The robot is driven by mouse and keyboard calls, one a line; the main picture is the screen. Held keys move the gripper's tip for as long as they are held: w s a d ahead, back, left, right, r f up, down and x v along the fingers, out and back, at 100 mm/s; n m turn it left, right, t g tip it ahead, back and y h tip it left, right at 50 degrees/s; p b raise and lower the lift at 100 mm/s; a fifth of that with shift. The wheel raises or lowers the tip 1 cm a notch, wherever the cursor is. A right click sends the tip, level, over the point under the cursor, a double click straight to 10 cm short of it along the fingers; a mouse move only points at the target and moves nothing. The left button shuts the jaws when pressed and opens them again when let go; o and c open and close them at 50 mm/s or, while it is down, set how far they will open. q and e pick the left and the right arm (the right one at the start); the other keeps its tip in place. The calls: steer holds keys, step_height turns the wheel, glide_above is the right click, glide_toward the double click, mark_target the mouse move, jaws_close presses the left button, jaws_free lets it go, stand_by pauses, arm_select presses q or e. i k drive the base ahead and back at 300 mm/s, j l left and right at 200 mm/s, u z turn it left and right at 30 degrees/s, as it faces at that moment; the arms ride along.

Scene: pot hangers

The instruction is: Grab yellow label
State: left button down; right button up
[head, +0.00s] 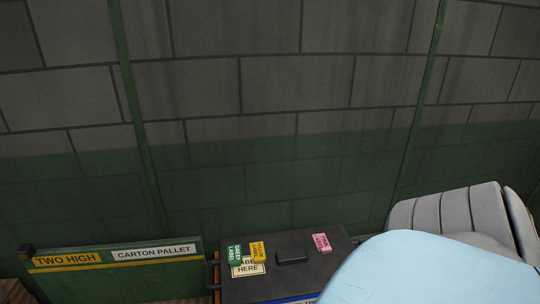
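The yellow label (257,251) is a small block with dark lettering on the dark box or case (335,262) at the bottom of the head view. It sits close beside a green label (235,254), on that label's right. Under and in front of them is a cream sign (247,269) reading roughly "label here", partly covered by the labels. A pink label (322,243) lies farther right on the same dark top. Neither gripper is in view.
A black raised piece (291,257) sits between the yellow and pink labels. A green board (118,281) reading "TWO HIGH" and "CARTON PALLET" stands at left. A grey ribbed object (458,214) is at right. A large pale blue shape covers the lower right. A block wall (290,85) stands behind.

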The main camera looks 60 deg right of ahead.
mark_target(258, 252)
steer(key=k+l, duration=0.1)
steer(key=l, duration=1.05)
steer(key=k+l, duration=0.15)
steer(key=l, duration=0.4)
